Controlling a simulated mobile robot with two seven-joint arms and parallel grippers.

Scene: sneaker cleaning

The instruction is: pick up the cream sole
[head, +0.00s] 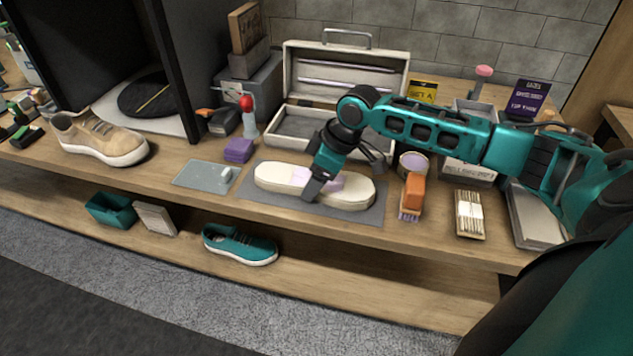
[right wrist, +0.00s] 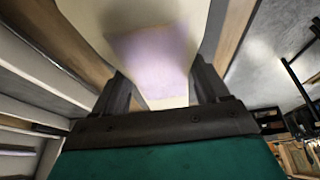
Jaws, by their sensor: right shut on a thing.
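The cream sole (head: 275,178) is long and pale, with a light purple patch at its middle. It lies lengthwise on, or very close above, a grey mat (head: 257,202); I cannot tell if there is a gap. My right gripper (head: 313,190) comes down from above onto the middle of the sole and is shut on it. In the right wrist view, the sole (right wrist: 185,20) with its purple patch lies between the two dark fingers of the gripper (right wrist: 160,88). My left gripper is out of view.
A translucent pad (head: 205,176) and a purple block (head: 238,150) are left of the mat. An open case (head: 290,125) stands behind it. An orange-topped brush (head: 413,192) and a stick bundle (head: 469,213) are to the right. A tan sneaker (head: 100,138) stands far left.

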